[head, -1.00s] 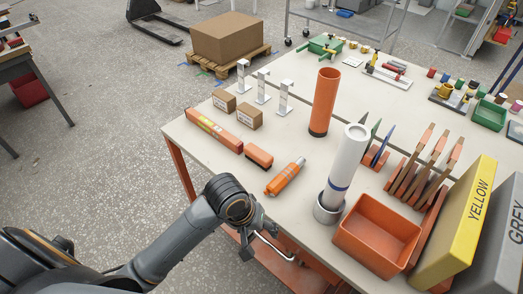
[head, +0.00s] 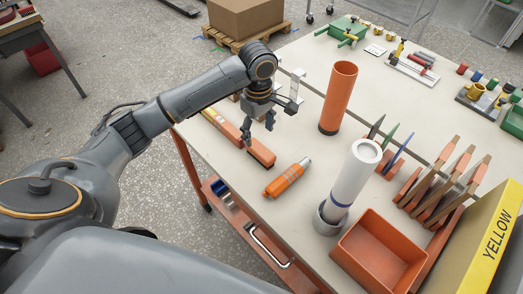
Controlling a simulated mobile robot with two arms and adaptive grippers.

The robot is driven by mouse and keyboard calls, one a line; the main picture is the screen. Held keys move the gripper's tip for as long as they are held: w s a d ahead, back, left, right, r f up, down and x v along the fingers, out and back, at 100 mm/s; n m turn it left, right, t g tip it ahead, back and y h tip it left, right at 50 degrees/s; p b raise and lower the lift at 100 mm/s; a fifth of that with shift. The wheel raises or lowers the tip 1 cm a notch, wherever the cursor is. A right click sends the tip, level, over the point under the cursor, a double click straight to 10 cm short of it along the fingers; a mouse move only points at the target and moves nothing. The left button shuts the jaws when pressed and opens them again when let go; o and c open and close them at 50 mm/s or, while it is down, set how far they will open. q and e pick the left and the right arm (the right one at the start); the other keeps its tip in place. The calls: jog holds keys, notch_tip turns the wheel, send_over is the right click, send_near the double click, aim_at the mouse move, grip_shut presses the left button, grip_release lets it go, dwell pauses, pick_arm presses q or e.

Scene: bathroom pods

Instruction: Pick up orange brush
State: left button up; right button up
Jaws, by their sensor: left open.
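The orange brush (head: 262,154), a short orange block with a dark lower side, lies near the table's left edge. My left gripper (head: 257,133) hangs above it with its fingers pointing down. The fingers are spread and nothing is between them. The gripper appears just above the brush, and I cannot tell the exact gap. It hides part of the long orange box behind. My right gripper is not in view.
An orange cylindrical tool (head: 287,178) lies just right of the brush. A long orange box (head: 219,125) lies to the left. An orange tube (head: 338,97), a white tube (head: 351,177) and an orange bin (head: 378,254) stand to the right.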

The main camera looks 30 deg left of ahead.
aim_at(259, 148)
pick_arm(q)
notch_tip(259, 148, down, 4)
jog(key=shift+f, duration=0.2)
jog(key=shift+w+f, duration=0.1)
jog(key=shift+f, duration=0.35)
jog(key=f, duration=0.1)
jog(key=f+p, duration=0.1)
jog(key=f, duration=0.2)
jog(key=shift+w+a+f+p, duration=0.25)
jog(key=shift+w+p, duration=0.1)
jog(key=shift+w, duration=0.05)
jog(key=shift+f, duration=0.25)
jog(key=shift+c, duration=0.7)
grip_shut()
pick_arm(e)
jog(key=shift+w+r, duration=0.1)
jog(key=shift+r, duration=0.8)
pick_arm(q)
jog(key=shift+r, duration=0.1)
